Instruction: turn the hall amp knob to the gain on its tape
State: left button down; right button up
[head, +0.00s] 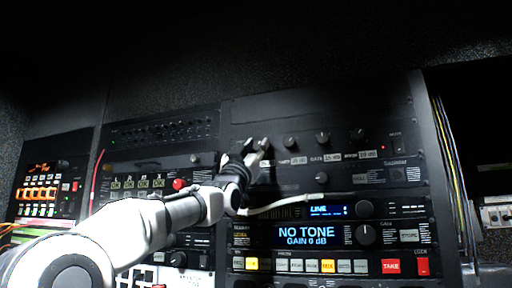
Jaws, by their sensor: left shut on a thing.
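A black amp panel (300,112) in the upper right of the rack carries a row of small black knobs. One knob (290,141) is just right of my left gripper, another (322,137) is further right, and a third (357,134) is near the right end. White tape labels (332,157) run below them; their print is too small to read surely. My left gripper (257,147) is shut at the left end of this row, on a knob that its fingers hide. I cannot tell that knob's pointer angle or read its tape. My right gripper is not in view.
Below are a display reading "NO TONE GAIN 0 dB" (307,234), a larger knob (366,235) and lit buttons including a red TAKE (390,266). A pale cable (290,205) crosses under my gripper. Button panels stand left.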

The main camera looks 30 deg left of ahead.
pick_arm(q)
jog(key=shift+m+h, duration=0.4)
jog(key=shift+h, duration=0.1)
jog(key=m+h, duration=0.3)
jog(key=m, duration=0.1)
jog(key=m+g+h, duration=0.1)
jog(key=m+h, duration=0.3)
jog(key=shift+a+g, duration=0.2)
jog(key=shift+g, duration=0.1)
jog(key=shift+r+m+g+h, duration=0.1)
jog(key=shift+m+g+h, duration=0.8)
jog(key=shift+m, duration=0.55)
jog(key=shift+m+g+h, duration=0.7)
jog(key=shift+m+h, duration=0.4)
jog(key=shift+m, duration=0.35)
jog(key=c, duration=1.1)
grip_release()
jog(key=shift+c, duration=0.2)
jog(key=shift+o, duration=1.4)
jog(key=shift+w+a, duration=0.1)
jog(key=shift+w, duration=0.1)
jog(key=shift+s, duration=0.15)
